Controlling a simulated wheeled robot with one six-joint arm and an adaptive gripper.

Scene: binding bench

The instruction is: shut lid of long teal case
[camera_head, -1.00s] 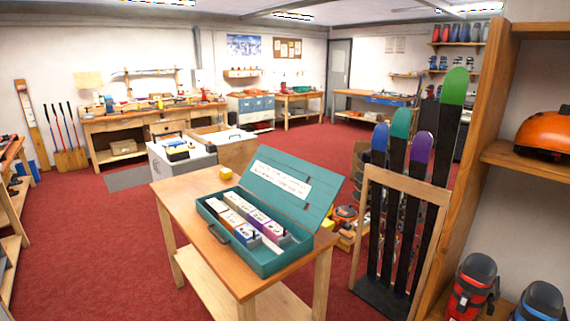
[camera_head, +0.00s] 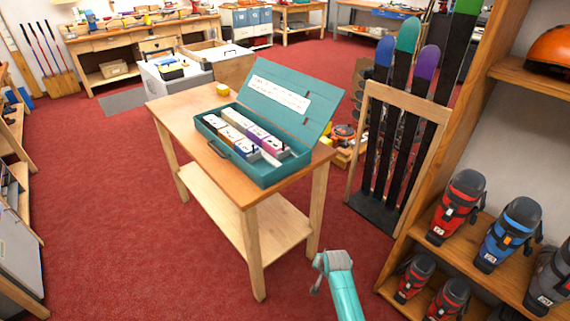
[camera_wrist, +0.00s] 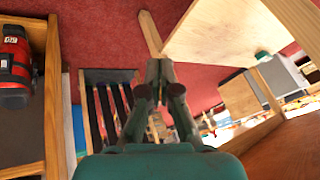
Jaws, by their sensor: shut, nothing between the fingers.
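The long teal case (camera_head: 262,175) sits on the wooden table, with a dark handle on its front side. Its lid (camera_head: 318,118) stands open, leaning back toward the far right, with a white label on its inner face.
A ski rack (camera_head: 375,210) stands to the right. A shelf (camera_head: 395,272) with ski boots (camera_head: 456,207) is at the far right. Red floor is free at left.

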